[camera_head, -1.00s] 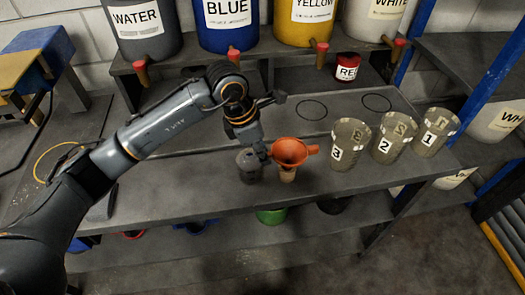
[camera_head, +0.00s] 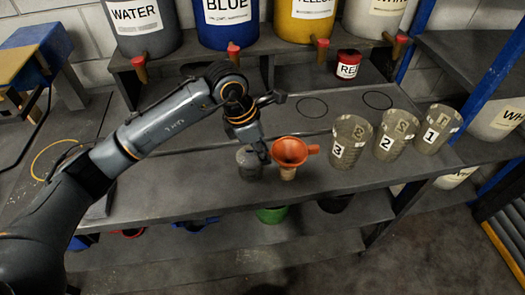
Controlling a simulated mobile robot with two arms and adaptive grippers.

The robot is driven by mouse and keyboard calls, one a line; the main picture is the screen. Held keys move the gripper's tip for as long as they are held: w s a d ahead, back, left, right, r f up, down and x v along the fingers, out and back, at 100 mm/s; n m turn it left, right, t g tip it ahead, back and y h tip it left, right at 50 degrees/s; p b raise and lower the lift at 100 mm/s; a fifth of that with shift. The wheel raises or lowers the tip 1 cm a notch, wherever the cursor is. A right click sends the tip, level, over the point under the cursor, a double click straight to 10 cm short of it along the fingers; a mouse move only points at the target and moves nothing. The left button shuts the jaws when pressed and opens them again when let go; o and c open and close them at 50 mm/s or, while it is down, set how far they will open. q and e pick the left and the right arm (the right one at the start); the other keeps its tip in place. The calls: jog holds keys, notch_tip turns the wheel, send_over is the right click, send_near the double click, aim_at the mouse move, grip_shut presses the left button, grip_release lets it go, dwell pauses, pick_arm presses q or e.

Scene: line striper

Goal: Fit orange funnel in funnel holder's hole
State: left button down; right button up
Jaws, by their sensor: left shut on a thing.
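The orange funnel (camera_head: 289,150) is in the middle of the camera_head view, wide mouth up, with its tab pointing right. My left gripper (camera_head: 263,153) reaches down at the funnel's left rim and is shut on the funnel. A small tan piece (camera_head: 288,174) shows right under the funnel; I cannot tell whether it is a separate thing or touches it. A dark grey cylinder (camera_head: 248,168) stands on the bench just left of the funnel, partly behind the gripper. I cannot make out the holder's hole. My right gripper is not in view.
Clear cups marked 3 (camera_head: 349,142), 2 (camera_head: 396,135) and 1 (camera_head: 437,129) stand on the bench to the right. Large paint containers with taps line the raised shelf behind. A small red can (camera_head: 347,65) stands beneath the taps. The bench's front edge (camera_head: 225,213) is close.

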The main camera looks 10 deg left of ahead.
pick_arm(q)
jog(key=shift+f+b, duration=0.1)
jog(key=shift+b, duration=0.4)
dwell(0.5)
jog(key=shift+r, duration=0.35)
dwell(0.3)
jog(key=shift+f, duration=0.1)
jog(key=shift+f+b, duration=0.15)
jog(key=shift+b, duration=0.15)
jog(key=shift+f, duration=0.1)
jog(key=shift+r, duration=0.35)
dwell(0.5)
dwell(0.3)
